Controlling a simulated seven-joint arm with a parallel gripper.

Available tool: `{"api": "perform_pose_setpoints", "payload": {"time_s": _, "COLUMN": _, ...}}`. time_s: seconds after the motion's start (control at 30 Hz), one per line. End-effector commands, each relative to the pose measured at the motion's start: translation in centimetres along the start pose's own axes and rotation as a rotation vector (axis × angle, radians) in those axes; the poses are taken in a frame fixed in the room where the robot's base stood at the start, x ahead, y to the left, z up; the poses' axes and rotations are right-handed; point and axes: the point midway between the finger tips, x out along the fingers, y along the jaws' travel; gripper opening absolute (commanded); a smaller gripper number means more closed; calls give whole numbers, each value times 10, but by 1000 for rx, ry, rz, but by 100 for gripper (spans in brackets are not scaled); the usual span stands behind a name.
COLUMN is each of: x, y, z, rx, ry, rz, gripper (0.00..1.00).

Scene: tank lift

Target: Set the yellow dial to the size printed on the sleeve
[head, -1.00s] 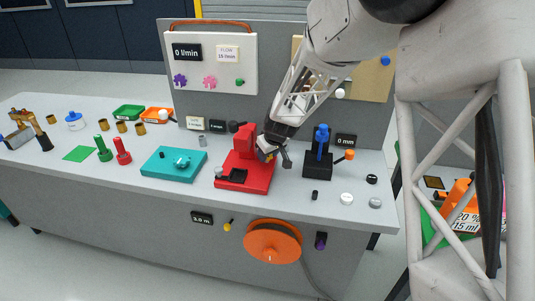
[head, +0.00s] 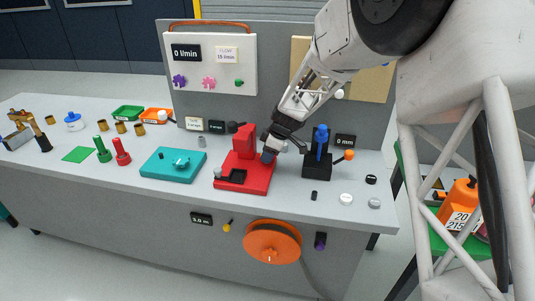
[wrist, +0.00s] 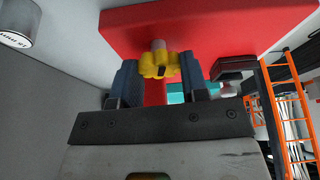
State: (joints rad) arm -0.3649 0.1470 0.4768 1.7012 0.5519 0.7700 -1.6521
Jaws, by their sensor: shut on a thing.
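The yellow dial (wrist: 158,66) sits on a short pale shaft at the edge of the red fixture (wrist: 210,28) in the wrist view. My gripper (wrist: 158,88) has one finger on each side of the dial and is shut on it. In the head view, my gripper (head: 268,155) is at the right side of the red fixture (head: 245,178) and hides the dial. A pale cylinder with dark print (wrist: 18,24), possibly the sleeve, shows at the upper left of the wrist view. Its print is too small to read surely.
A teal fixture (head: 174,165) stands left of the red one. A black block with a blue post (head: 318,165) stands close on the right, beside a 0 mm display (head: 345,141). An upright panel (head: 225,65) is behind. Small caps (head: 346,199) lie at front right.

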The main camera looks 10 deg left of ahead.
Motion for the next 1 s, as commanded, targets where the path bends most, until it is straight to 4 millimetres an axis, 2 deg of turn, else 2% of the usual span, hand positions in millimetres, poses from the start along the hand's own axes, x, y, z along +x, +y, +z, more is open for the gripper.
{"api": "perform_pose_setpoints", "payload": {"time_s": 0.33, "x": 0, "y": 1, "z": 0, "rx": -174, "ry": 0, "rz": -72, "gripper": 17}}
{"api": "perform_pose_setpoints", "payload": {"time_s": 0.87, "x": 0, "y": 1, "z": 0, "rx": -207, "ry": 0, "rz": -85, "gripper": 17}}
{"api": "perform_pose_setpoints", "payload": {"time_s": 0.9, "x": 0, "y": 1, "z": 0, "rx": -207, "ry": -1, "rz": -85, "gripper": 44}}
{"api": "perform_pose_setpoints", "payload": {"time_s": 0.97, "x": 0, "y": 1, "z": 0, "rx": -207, "ry": -1, "rz": -85, "gripper": 52}}
{"api": "perform_pose_setpoints", "payload": {"time_s": 1.0, "x": 0, "y": 1, "z": 0, "rx": -207, "ry": -1, "rz": -85, "gripper": 52}}
